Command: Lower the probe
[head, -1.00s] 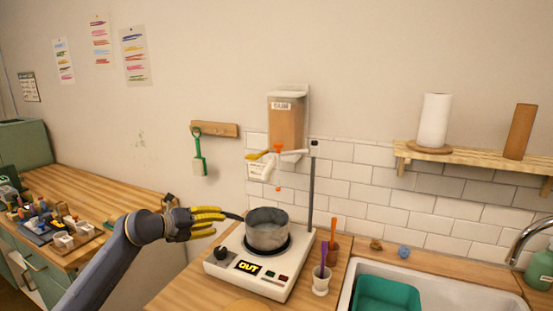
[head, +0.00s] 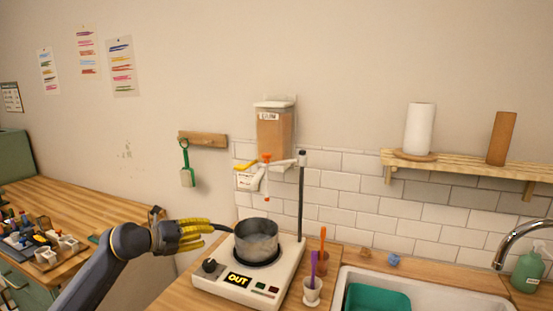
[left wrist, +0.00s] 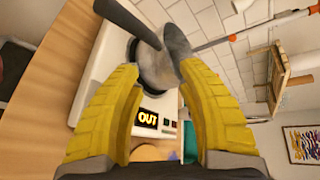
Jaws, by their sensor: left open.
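The probe (head: 266,181) is a thin pale rod with an orange top and an orange tip. It hangs upright from a clamp arm on the grey stand post (head: 302,195), its tip above the grey pot (head: 257,240) and apart from it. The pot sits on the white hot plate (head: 240,289), whose display reads OUT. My left gripper (head: 208,231), with yellow fingers, is open beside the pot's dark handle. In the left wrist view the fingers (left wrist: 160,72) are spread and empty, with the handle (left wrist: 128,20) beyond their tips. My right gripper is out of view.
A dispenser (head: 274,130) hangs on the wall behind the probe. A white cup (head: 312,291) with a purple tool stands right of the plate, near the sink (head: 410,279). A wooden shelf (head: 470,169) is at the right.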

